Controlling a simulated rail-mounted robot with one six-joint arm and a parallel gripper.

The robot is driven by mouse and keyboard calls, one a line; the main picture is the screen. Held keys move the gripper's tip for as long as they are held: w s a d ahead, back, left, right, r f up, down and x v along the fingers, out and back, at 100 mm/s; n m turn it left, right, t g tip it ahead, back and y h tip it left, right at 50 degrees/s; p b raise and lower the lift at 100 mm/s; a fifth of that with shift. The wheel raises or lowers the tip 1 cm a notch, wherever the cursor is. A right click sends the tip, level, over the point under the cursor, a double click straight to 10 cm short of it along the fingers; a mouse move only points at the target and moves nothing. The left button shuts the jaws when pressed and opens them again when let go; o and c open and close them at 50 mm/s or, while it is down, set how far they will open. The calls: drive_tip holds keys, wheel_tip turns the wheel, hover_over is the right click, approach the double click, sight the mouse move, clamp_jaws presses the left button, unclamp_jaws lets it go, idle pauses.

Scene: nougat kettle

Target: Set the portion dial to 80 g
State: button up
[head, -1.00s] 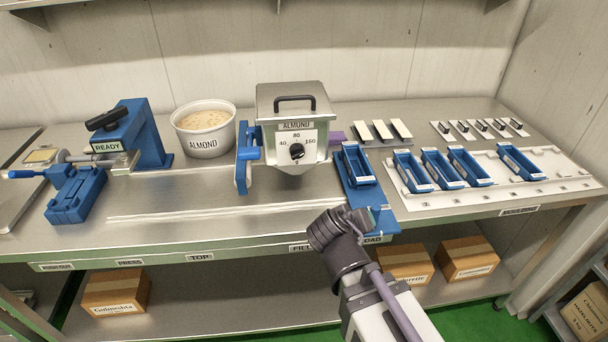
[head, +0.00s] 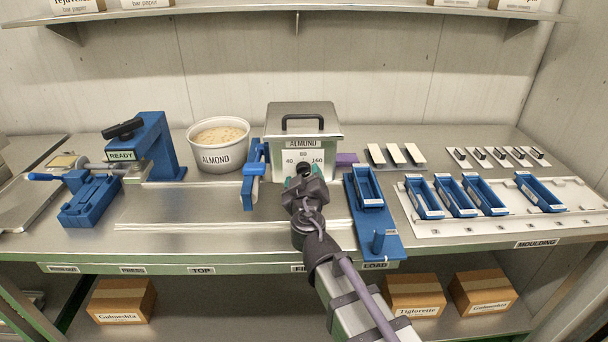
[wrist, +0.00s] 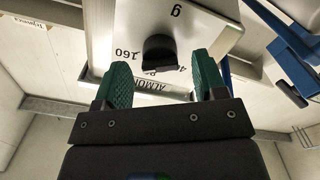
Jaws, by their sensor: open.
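The portion dial is a black knob (head: 303,168) on the white scale plate of the steel ALMOND kettle (head: 330,130). The plate reads 40 at left, 80 at top and a larger number at right. My gripper (head: 301,184) is in front of the dial and hides its lower part. In the wrist view the picture is turned over; the knob (wrist: 160,52) lies between and just beyond the open green fingers of the gripper (wrist: 162,68), with a gap on each side. Where the knob points cannot be told.
A blue lever (head: 252,172) stands at the kettle's left side. At right is a blue load stand (head: 385,243) with a blue mould on it. A tub of almond (head: 218,148) is behind left.

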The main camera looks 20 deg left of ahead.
drive_tip(key=shift+x, duration=0.95)
drive_tip(key=c, duration=0.9)
drive_tip(key=shift+n, duration=0.3)
drive_tip(key=n, duration=1.1)
drive_tip(key=shift+d, duration=0.1)
